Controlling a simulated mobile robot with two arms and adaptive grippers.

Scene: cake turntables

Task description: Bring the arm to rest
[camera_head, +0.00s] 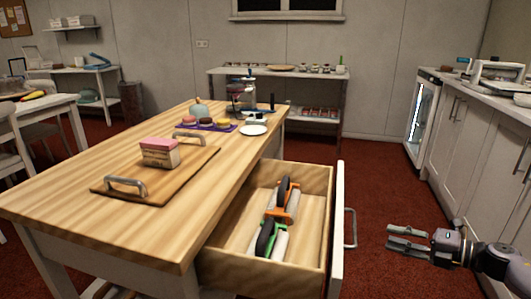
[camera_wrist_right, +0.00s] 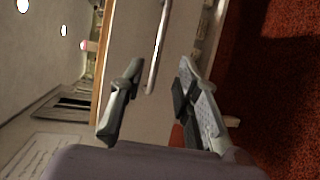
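My right gripper (camera_head: 390,238) is in the lower right of the head view, over the red floor and to the right of the open drawer. Its two fingers are apart with nothing between them; the right wrist view also shows the open gripper (camera_wrist_right: 155,75). The drawer (camera_head: 318,235) is pulled out from the wooden table, and its handle (camera_head: 350,228) stands clear of the right gripper. In the wrist view the drawer handle (camera_wrist_right: 158,50) shows beyond the fingers. My left gripper is not in the head view.
The drawer holds an orange-handled tool (camera_head: 286,200) and a green-handled tool (camera_head: 268,240). On the table (camera_head: 60,205) is a wooden tray (camera_head: 195,170) with a pink-topped cake (camera_head: 159,152). White cabinets (camera_head: 470,150) stand at the right. Red floor lies open between them and the drawer.

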